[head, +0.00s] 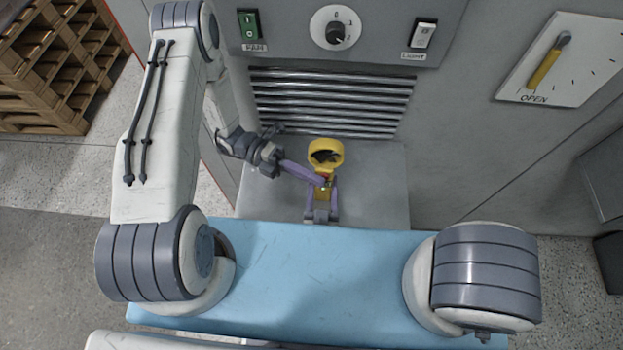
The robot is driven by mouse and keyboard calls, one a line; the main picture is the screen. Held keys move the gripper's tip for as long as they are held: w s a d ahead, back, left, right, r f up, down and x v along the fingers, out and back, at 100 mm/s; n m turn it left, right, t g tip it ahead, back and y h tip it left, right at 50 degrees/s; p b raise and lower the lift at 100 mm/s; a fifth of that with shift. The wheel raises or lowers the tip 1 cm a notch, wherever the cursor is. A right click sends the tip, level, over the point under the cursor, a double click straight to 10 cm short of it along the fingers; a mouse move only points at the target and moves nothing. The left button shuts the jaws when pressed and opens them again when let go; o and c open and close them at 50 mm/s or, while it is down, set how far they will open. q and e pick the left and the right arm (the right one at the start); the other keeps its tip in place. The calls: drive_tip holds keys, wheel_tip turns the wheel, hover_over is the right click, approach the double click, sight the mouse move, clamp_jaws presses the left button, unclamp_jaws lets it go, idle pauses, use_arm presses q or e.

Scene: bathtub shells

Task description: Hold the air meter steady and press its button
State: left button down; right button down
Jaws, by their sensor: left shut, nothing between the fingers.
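The yellow air meter (326,147) stands upright over the grey ledge, with a round dark-faced head on top and a narrow body below. My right gripper (321,192) comes up from the front, with a purple finger on each side of the lower body, and appears shut on it. My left gripper (320,180) reaches in from the left, its purple fingers shut together and empty. Its tips are at the meter's body just below the head, beside small red and green spots. I cannot tell whether they touch the button, which the fingers partly hide.
Behind the meter is a grey panel with metal slats (335,100), a round dial (335,27), a green switch (249,24) and a white switch (424,34). A yellow lever plate (584,75) is at right. Wooden pallets (60,65) stand at left. The grey ledge (380,175) has free room.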

use_arm(q)
drive_tip(key=shift+w+f, duration=0.1)
drive_tip(key=shift+w, duration=0.1)
use_arm(e)
drive_tip(key=shift+a, duration=0.1)
drive_tip(key=shift+f, duration=0.1)
use_arm(q)
drive_tip(key=a, duration=0.9)
drive_tip(key=shift+s+a, duration=0.15)
drive_tip(key=shift+a, duration=0.1)
use_arm(e)
drive_tip(key=shift+c, duration=0.8)
unclamp_jaws()
